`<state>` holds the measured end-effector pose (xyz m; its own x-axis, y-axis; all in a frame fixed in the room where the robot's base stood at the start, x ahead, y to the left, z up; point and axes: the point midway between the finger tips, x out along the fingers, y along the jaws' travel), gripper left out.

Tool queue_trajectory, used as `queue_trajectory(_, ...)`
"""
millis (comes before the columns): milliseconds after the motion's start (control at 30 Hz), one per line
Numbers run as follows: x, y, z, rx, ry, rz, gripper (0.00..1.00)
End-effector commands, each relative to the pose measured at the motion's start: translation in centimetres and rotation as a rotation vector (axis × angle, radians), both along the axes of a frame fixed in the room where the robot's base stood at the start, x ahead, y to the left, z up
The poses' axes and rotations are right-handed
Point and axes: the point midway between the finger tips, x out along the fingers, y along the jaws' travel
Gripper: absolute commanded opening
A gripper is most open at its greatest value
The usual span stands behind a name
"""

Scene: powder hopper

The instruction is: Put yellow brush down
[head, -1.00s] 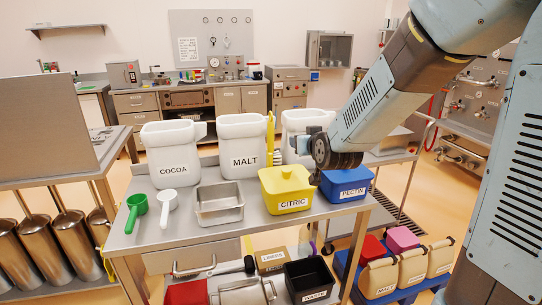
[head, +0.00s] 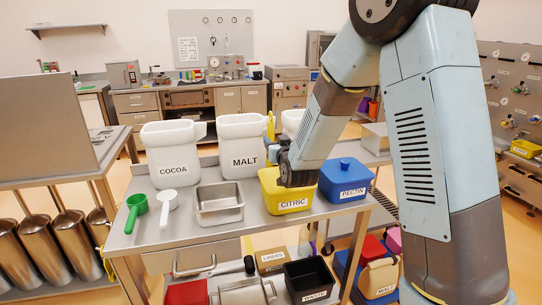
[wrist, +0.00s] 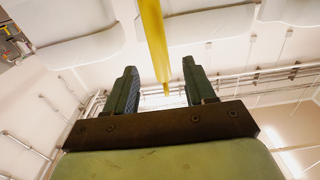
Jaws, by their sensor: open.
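The yellow brush (head: 271,127) stands upright behind the counter's front row, between the MALT bin (head: 242,145) and the bin to its right. My gripper (head: 270,153) is just in front of it, above the yellow CITRIC tub (head: 290,192), and hides the brush's lower part. In the wrist view the brush (wrist: 154,40) comes down from the top edge, its end lying between the two dark fingertips of my gripper (wrist: 160,78). The fingers are apart, with a gap on both sides of the brush. What supports the brush is hidden.
The COCOA bin (head: 170,150), a steel pan (head: 219,203), green scoop (head: 136,208) and white scoop (head: 167,205) are to the left. A blue PECTIN tub (head: 345,180) is close to the right of my wrist. Bare steel counter (head: 185,232) shows at the front left.

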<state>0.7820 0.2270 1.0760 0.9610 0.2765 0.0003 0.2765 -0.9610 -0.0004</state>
Motion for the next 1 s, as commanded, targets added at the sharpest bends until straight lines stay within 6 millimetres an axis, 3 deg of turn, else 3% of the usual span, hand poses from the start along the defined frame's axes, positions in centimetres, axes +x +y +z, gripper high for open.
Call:
queue_trajectory(100, 1.4, 0.4, 0.0, 0.0, 0.001, 0.0, 0.54)
queue_trajectory(367, 2.9, 0.8, 0.2, 0.0, 0.0, 0.0, 0.54)
queue_trajectory(700, 6.8, 1.9, 0.5, 0.0, 0.001, 0.001, 0.54)
queue_trajectory(1000, 7.1, 2.0, 0.6, 0.0, 0.001, 0.001, 0.54)
